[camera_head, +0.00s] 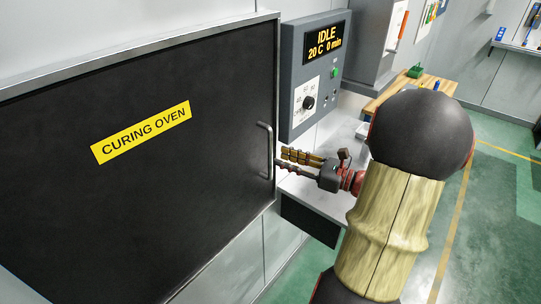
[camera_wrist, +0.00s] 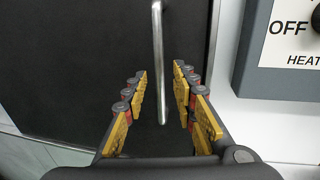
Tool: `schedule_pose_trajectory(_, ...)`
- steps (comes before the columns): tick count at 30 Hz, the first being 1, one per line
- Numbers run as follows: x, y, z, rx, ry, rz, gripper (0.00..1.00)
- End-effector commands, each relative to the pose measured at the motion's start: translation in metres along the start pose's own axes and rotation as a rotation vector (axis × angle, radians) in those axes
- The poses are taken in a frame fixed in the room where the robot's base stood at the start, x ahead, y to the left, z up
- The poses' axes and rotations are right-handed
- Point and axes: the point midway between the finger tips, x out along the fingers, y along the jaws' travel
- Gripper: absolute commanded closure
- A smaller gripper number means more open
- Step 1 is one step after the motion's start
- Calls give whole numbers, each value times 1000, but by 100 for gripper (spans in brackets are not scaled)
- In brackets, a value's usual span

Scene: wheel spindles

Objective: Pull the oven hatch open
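The oven hatch (camera_head: 160,190) is a large dark panel with a yellow "CURING OVEN" label, and it looks shut in its metal frame. Its vertical bar handle (camera_head: 268,150) is near the hatch's right edge. My gripper (camera_head: 281,160) is at the handle's lower part, coming from the right. In the wrist view the handle (camera_wrist: 157,60) runs down between the two yellow-padded fingers of my gripper (camera_wrist: 160,75). The fingers are open, with a gap on either side of the bar. How deep the bar sits between the fingertips is hard to tell.
A grey control box (camera_head: 315,75) reading "IDLE 20 C 0 min" is mounted right of the hatch, above my gripper. A pale shelf (camera_head: 312,192) lies under the gripper. A wooden bench (camera_head: 400,90) stands behind my arm. Green floor at right is open.

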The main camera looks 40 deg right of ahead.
Motion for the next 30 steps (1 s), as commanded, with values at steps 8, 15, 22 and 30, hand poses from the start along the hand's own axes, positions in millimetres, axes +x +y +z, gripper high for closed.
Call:
schedule_pose_trajectory(8, 41, 1, -1, -1, 1, 4, 73)
schedule_pose_trajectory(15, 54, 0, -1, -2, 2, 1, 73)
schedule_pose_trajectory(22, 54, 0, -1, -2, 2, 1, 73)
schedule_pose_trajectory(30, 54, 0, -1, -2, 2, 1, 88)
